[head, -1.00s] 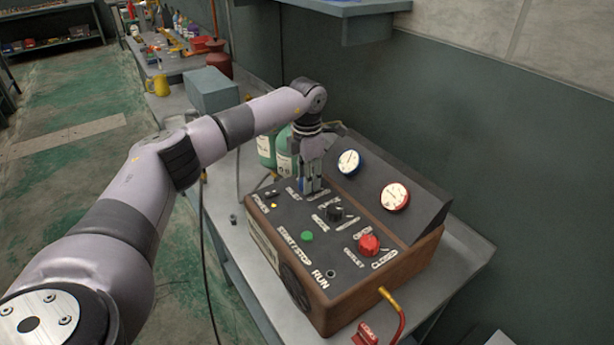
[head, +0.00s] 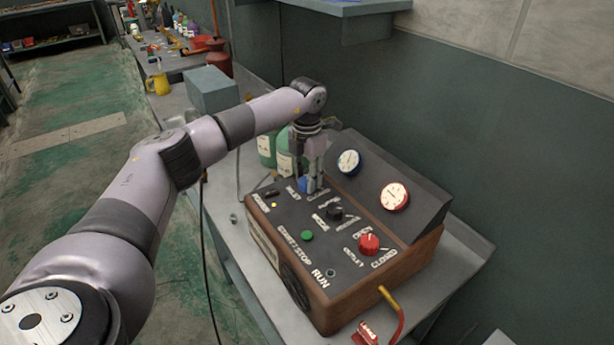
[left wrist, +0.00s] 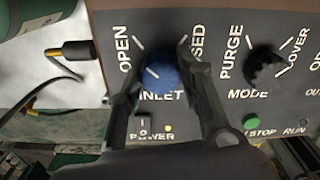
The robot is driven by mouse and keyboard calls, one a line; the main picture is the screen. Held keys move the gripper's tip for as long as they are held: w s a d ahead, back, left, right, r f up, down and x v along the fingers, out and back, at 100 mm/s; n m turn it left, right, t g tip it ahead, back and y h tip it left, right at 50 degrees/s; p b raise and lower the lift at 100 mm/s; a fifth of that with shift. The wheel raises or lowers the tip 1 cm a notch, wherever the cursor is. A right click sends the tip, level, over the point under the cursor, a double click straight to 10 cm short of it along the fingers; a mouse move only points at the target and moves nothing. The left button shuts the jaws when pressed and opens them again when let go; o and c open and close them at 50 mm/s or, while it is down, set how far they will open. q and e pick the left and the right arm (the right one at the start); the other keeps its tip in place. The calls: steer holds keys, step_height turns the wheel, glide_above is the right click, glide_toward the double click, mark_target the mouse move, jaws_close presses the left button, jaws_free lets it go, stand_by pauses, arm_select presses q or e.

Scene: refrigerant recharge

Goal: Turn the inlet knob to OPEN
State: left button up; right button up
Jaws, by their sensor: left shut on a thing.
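The blue inlet knob (left wrist: 160,68) sits on the panel between the OPEN and CLOSED labels, above the word INLET. My left gripper (left wrist: 156,74) is shut on it, one finger on each side. In the left wrist view the right finger hides part of the CLOSED label. A short white mark shows on the knob, but I cannot tell for sure which label it points to. In the head view the knob (head: 303,184) is partly hidden by my left gripper (head: 311,187), which comes down from above. My right gripper is not in view.
The black mode knob (left wrist: 265,66) is right of the inlet knob. The machine (head: 345,270) also carries a red outlet knob (head: 369,243), a green button (head: 307,236) and two gauges on a sloped back panel. Green bottles (head: 285,162) stand close behind my gripper.

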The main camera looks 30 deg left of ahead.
arm_select(q)
steer(key=shift+r, duration=0.1)
steer(key=o, duration=1.2)
steer(key=shift+c, duration=0.2)
step_height(320, 180, up, 12)
